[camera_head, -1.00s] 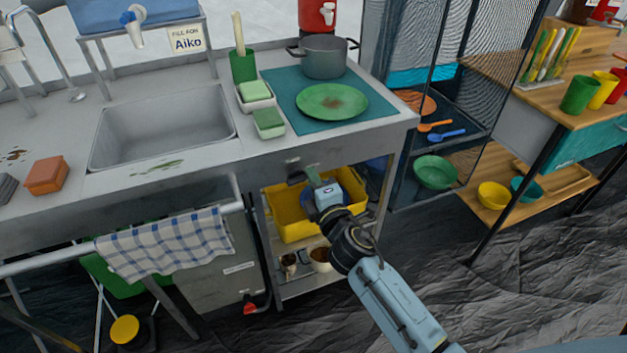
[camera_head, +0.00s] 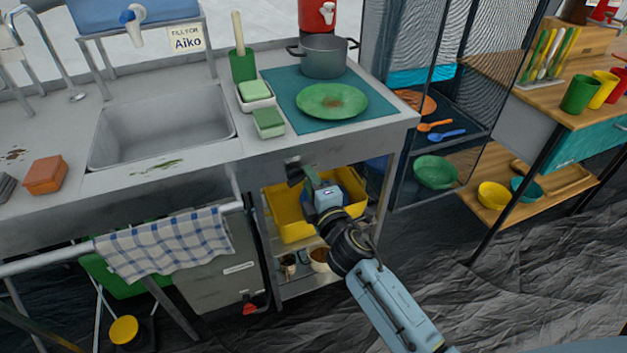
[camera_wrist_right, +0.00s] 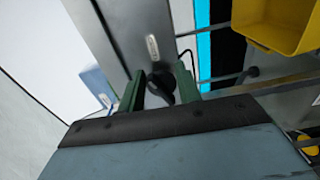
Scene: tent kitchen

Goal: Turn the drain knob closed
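A black knob (camera_wrist_right: 160,88) sits on the metal front panel under a small white label in the right wrist view. In the head view the knob (camera_head: 293,172) shows as a small dark shape below the counter edge, partly behind my fingers. My right gripper (camera_wrist_right: 158,92) has its two green fingers on either side of the knob, with a gap at least on the left; contact on the right is unclear. It also shows in the head view (camera_head: 309,178), in front of the panel. My left gripper is out of view.
A yellow bin (camera_head: 287,215) sits on the shelf just below my right gripper. The counter (camera_head: 220,165) overhangs above it. A checked towel (camera_head: 165,245) hangs on a rail to the left. A red handle (camera_head: 249,307) is low under the sink (camera_head: 165,130).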

